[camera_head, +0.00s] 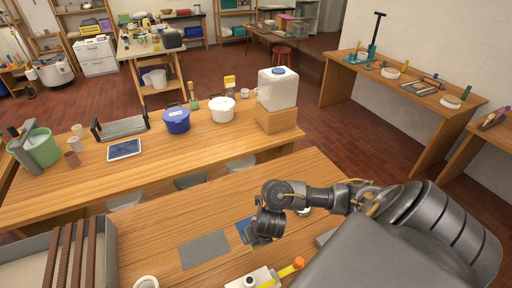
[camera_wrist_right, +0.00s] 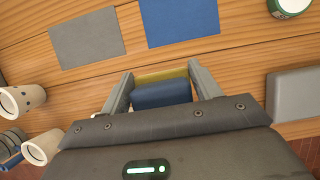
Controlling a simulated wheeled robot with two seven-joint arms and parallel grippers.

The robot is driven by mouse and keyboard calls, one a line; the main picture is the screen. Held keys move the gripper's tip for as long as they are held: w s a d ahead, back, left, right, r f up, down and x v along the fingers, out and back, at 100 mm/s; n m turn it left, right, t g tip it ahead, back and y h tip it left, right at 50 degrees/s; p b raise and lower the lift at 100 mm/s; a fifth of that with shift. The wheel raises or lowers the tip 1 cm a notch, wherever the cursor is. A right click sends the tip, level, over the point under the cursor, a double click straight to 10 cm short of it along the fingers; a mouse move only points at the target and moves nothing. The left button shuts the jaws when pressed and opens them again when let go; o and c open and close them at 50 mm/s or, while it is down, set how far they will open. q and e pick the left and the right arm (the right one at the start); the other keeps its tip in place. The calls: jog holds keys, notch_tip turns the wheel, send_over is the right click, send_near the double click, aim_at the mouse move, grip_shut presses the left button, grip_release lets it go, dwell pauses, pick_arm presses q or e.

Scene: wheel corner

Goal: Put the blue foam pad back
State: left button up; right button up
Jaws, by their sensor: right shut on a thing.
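My right gripper (camera_head: 259,238) is over the front wooden table. In the right wrist view my right gripper (camera_wrist_right: 160,90) is shut on a small blue block with a yellow layer, the blue foam pad (camera_wrist_right: 162,95). A flat blue mat (camera_wrist_right: 180,20) lies on the table just beyond the fingertips, beside a flat grey mat (camera_wrist_right: 88,38). In the head view the blue mat (camera_head: 243,228) is partly hidden by the gripper, and the grey mat (camera_head: 204,249) lies to its left. The held pad cannot be made out there. My left gripper is not in view.
White cups (camera_wrist_right: 40,148) stand at the left of the wrist view. A grey block (camera_wrist_right: 295,94) and a green-labelled jar (camera_wrist_right: 290,6) are at the right. A tray with brown slats (camera_head: 72,255) is at the table's left. Bare wood (camera_head: 165,225) lies left of the mats.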

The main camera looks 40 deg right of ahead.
jog(key=w+d+f+b, duration=0.2)
jog(key=w+d+f, duration=0.1)
jog(key=w+f, duration=0.1)
jog(key=w+d+f+b, duration=0.3)
jog(key=w+d, duration=0.1)
jog(key=shift+d+f, duration=0.1)
jog(key=shift+f, duration=0.25)
jog(key=shift+w+d+f, duration=0.1)
jog(key=shift+w, duration=0.1)
jog(key=b+x, duration=0.1)
jog(key=x, duration=0.2)
jog(key=shift+s+d+f, duration=0.1)
jog(key=shift+d+f, duration=0.05)
jog(key=shift+f, duration=0.45)
jog(key=shift+f, duration=0.1)
jog(key=o, duration=1.2)
